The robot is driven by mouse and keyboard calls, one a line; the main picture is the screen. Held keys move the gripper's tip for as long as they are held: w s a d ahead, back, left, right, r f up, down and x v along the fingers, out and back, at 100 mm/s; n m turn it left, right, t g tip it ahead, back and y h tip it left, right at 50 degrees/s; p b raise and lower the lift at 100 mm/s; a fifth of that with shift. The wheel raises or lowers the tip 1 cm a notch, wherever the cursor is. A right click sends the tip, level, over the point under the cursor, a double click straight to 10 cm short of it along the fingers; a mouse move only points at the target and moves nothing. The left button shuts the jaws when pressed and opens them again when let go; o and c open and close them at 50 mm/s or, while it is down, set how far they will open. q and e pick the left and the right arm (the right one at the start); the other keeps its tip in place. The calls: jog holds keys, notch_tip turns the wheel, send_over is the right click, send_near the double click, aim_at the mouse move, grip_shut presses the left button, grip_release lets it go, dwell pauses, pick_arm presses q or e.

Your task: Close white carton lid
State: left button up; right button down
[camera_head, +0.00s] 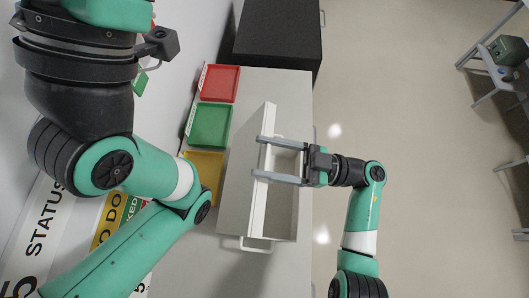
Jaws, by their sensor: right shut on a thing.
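The white carton (282,218) stands on the bench with its top open. Its lid (245,178) is a long pale panel raised along the left side of the opening. My right gripper (257,157) reaches in from the right across the opening. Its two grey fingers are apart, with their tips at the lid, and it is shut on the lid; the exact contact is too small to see. My left arm shows at the left, but its gripper is out of view.
A red tray (220,83), a green tray (210,125) and a yellow tray (206,166) line the bench left of the carton. A black cabinet (278,27) stands beyond. Open floor (430,190) lies to the right.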

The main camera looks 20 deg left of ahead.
grip_release()
jog(key=shift+d, duration=0.1)
jog(key=b+v, duration=0.6)
jog(key=v, duration=0.5)
jog(key=shift+d, duration=0.2)
jog(key=shift+w, duration=0.1)
jog(key=shift+c, duration=0.2)
